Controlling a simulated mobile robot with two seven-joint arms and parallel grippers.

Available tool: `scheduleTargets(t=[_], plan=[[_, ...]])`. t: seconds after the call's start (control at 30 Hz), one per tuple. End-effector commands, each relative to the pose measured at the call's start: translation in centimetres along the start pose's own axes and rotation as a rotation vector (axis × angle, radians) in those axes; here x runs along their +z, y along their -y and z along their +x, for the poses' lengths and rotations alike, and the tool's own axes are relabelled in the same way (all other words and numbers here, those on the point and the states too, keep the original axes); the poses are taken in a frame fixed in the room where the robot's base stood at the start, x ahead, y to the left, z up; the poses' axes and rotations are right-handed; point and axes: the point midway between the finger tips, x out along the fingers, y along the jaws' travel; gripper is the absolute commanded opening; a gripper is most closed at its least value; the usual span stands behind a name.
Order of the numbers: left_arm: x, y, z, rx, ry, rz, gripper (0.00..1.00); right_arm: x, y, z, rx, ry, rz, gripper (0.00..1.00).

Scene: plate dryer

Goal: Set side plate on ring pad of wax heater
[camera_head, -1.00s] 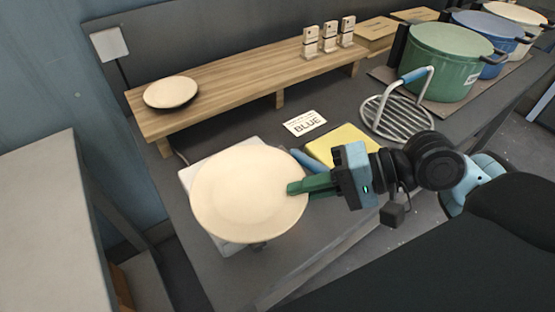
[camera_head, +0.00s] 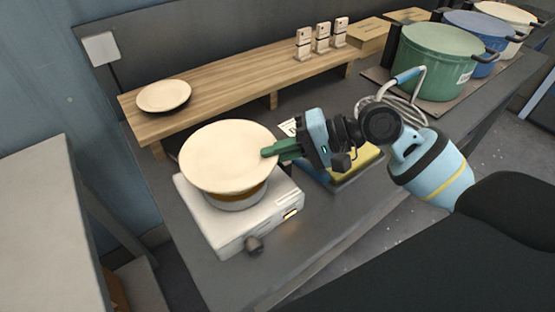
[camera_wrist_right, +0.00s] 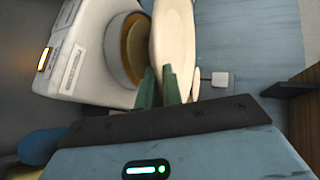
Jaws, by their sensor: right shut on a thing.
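The cream side plate (camera_head: 226,156) is held flat by its right edge in my right gripper (camera_head: 272,152), in the head view. The plate lies over the wax heater (camera_head: 235,222), a white box with a knob and a lit orange indicator. Under the plate a round pot with an amber band (camera_head: 240,197) shows; the plate hides its top. In the right wrist view the plate (camera_wrist_right: 173,45) sits between the green fingers, close to the heater's round top (camera_wrist_right: 128,48). I cannot tell whether plate and heater touch. My left gripper is not in view.
A wooden shelf (camera_head: 225,92) behind holds a smaller plate (camera_head: 164,96) and several small labelled stands. A yellow sponge-like block (camera_head: 362,163) lies right of the heater.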

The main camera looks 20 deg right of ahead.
Motion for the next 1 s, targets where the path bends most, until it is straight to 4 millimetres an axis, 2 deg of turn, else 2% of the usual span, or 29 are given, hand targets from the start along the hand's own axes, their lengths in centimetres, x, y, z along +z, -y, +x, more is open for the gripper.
scheduleTargets(t=[0.1, 0.2, 0.57, 0.6, 0.73, 1.0], plan=[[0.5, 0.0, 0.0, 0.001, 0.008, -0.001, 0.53, 0.0, -1.6, 0.7, -0.001, 0.001, 0.007, 0.00], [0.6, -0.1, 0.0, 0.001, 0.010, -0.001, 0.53, 0.0, -2.3, 1.0, -0.003, 0.000, 0.003, 0.00], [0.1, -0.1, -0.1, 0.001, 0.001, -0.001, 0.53, 0.0, -2.5, 1.1, -0.003, -0.001, 0.002, 0.00], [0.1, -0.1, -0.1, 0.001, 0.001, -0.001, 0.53, 0.0, -2.6, 1.1, 0.000, 0.000, 0.002, 0.10], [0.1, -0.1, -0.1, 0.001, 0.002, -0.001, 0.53, 0.0, -2.6, 1.1, 0.000, 0.000, 0.002, 0.27], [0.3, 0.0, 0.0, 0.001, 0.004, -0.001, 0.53, 0.0, -2.6, 1.1, 0.000, 0.000, 0.002, 0.29]])
